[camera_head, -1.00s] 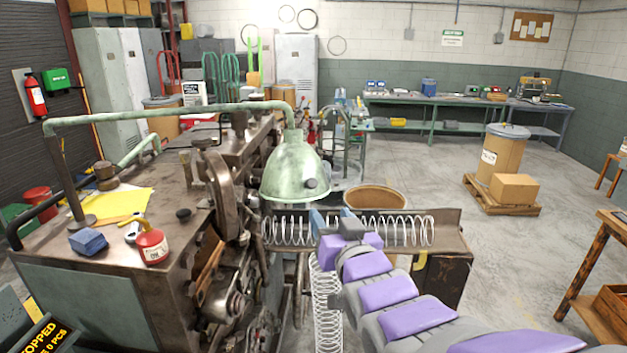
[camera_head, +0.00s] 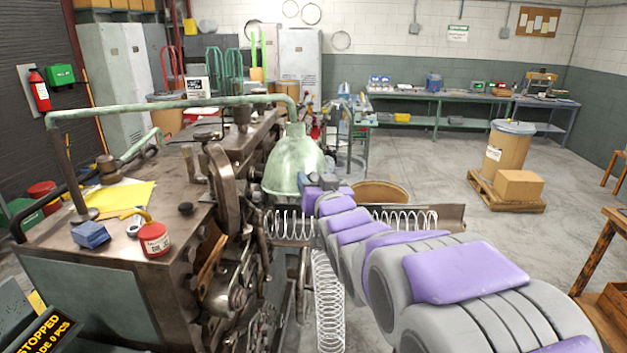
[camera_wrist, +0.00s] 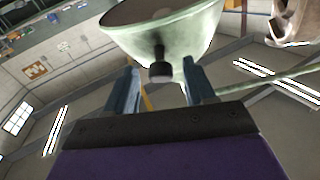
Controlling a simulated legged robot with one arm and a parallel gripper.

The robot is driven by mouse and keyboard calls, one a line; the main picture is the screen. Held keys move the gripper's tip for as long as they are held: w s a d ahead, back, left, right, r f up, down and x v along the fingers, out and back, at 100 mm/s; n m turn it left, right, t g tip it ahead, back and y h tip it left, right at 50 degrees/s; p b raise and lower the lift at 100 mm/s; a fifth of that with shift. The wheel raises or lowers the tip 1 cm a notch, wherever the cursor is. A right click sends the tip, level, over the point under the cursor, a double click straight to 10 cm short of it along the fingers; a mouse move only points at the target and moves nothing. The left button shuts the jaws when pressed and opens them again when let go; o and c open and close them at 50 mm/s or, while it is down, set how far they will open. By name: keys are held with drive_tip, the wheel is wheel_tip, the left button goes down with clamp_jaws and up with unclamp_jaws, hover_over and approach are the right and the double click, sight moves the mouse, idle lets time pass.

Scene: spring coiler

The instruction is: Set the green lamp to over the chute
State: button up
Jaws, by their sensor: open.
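The green lamp (camera_head: 293,165) hangs from a green pipe arm (camera_head: 170,108) that reaches across from the machine's top. In the head view its shade stands over the left part of the chute (camera_head: 450,216), which holds coiled springs. My gripper (camera_head: 322,181) is at the lower right rim of the shade. In the wrist view my gripper (camera_wrist: 160,85) is open, its two blue fingers on either side of a dark knob (camera_wrist: 160,71) below the lamp shade (camera_wrist: 165,35). I cannot tell whether the fingers touch the knob.
The coiling machine (camera_head: 130,260) fills the left, with a red can (camera_head: 154,239), a blue block (camera_head: 90,234) and yellow paper on top. A long spring (camera_head: 327,300) hangs below the chute. A round bin (camera_head: 380,192) stands behind it.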

drive_tip(key=shift+x, duration=0.8)
drive_tip(key=shift+a, duration=0.1)
drive_tip(key=shift+c, duration=0.4)
clamp_jaws()
